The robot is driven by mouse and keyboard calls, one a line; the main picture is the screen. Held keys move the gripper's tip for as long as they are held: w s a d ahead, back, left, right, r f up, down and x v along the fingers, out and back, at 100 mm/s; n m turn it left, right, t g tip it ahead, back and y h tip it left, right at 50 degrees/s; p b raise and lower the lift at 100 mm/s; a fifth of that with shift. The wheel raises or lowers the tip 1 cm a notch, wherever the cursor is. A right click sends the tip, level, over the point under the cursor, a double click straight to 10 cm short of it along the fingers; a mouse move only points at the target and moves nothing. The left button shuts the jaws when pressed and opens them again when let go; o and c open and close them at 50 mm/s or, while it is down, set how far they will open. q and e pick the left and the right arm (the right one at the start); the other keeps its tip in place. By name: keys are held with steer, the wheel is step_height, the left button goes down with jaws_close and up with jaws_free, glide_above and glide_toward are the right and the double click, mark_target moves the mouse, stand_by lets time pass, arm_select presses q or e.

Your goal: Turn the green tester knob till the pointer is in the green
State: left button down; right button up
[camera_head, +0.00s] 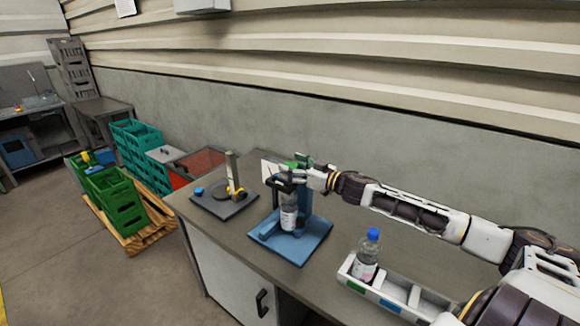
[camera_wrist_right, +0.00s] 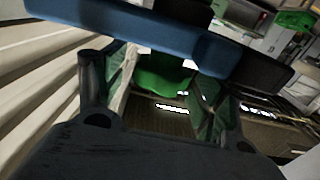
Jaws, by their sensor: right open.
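The tester (camera_head: 303,240) has a blue base and post and stands on the bench, with a clear bottle (camera_head: 288,216) upright in it. My right gripper (camera_head: 297,174) is at the top of the tester. The green tester knob (camera_wrist_right: 165,77) shows in the right wrist view between my open fingers. I cannot tell whether either finger touches it. In the head view the gripper and knob overlap and are too small to separate clearly. The pointer and its green zone cannot be made out. My left gripper is not in view.
A dark stand (camera_head: 225,204) with a post and yellow part is left of the tester. A white tray (camera_head: 405,299) holding a blue-capped bottle (camera_head: 367,255) is at the front right. Green crates (camera_head: 117,200) stand on a pallet at left. The wall is close behind.

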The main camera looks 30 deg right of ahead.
steer(key=shift+w+a, duration=0.25)
steer(key=shift+w, duration=0.25)
stand_by(0.3)
steer(key=c, duration=1.1)
steer(key=shift+o, duration=0.2)
